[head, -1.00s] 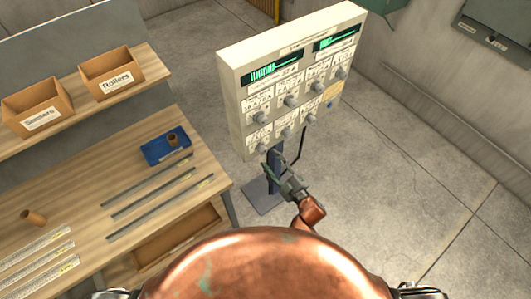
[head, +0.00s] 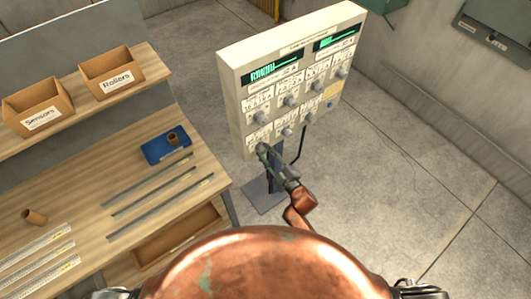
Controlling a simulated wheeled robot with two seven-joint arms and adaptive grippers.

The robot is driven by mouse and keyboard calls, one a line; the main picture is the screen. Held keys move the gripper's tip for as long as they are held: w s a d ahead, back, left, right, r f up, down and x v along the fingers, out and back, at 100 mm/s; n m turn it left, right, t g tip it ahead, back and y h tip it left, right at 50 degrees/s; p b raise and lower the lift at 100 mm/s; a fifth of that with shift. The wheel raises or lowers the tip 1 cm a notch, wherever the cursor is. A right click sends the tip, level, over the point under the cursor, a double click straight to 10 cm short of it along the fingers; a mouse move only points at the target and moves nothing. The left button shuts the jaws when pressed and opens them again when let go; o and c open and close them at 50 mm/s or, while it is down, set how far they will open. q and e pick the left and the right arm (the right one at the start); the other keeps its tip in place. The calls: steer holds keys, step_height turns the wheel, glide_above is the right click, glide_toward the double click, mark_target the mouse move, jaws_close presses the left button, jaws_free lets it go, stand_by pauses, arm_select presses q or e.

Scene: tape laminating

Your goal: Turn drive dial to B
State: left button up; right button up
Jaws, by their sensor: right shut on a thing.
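The control panel (head: 241,119) is a pale upright box on a post, with two green displays and rows of grey dials. My right gripper (head: 262,149) is at the panel's lower-left corner, shut on the lower-left dial, which its fingers mostly hide. Another dial (head: 261,117) sits just above it. The small labels around the dials are too blurred to read, so I cannot tell which is the drive dial or where its pointer stands. My left gripper is not in view.
A wooden bench (head: 95,190) on the left holds metal strips, a blue block (head: 160,150) and a small brown cylinder (head: 34,217). Bins marked Sensors (head: 37,106) and Rollers (head: 111,77) stand on its shelf. The floor right of the panel is clear.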

steer(key=c, duration=0.5)
steer(key=shift+m, duration=0.3)
steer(key=shift+r+m+p, duration=0.1)
steer(key=shift+m+p, duration=0.8)
steer(key=m+p, duration=0.1)
steer(key=m, duration=0.1)
steer(key=shift+m, duration=0.3)
steer(key=shift+m+p, duration=1)
steer(key=shift+m, duration=0.8)
steer(key=o, duration=1.2)
